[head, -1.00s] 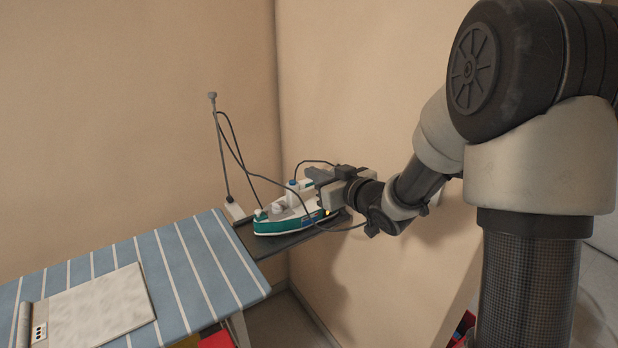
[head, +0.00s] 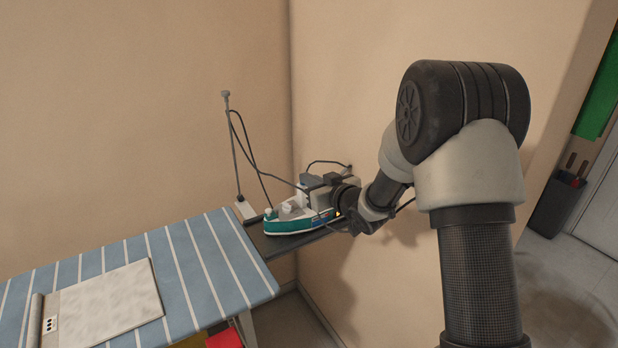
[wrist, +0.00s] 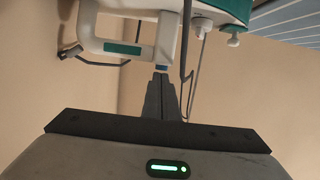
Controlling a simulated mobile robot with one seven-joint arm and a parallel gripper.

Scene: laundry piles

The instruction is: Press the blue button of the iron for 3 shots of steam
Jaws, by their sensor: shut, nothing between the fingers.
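The white and teal iron (head: 292,227) rests on the dark stand plate at the end of the ironing board. It also shows upside down at the top of the wrist view (wrist: 140,47). Its small blue button (wrist: 161,69) shows there right at the tips of my gripper (wrist: 161,78). I cannot tell whether the tips touch or press it. My gripper is shut with nothing between its fingers. In the head view my gripper (head: 309,184) is over the iron's handle and hides the blue button. A small orange light (head: 338,213) shows at the iron's rear.
The blue striped ironing board (head: 200,262) runs to the front left, with a pale folded cloth (head: 108,302) on it. A cord holder pole (head: 233,140) stands behind the iron, with dark cords hanging. Beige walls close in behind. A dark bin (head: 560,204) stands far right.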

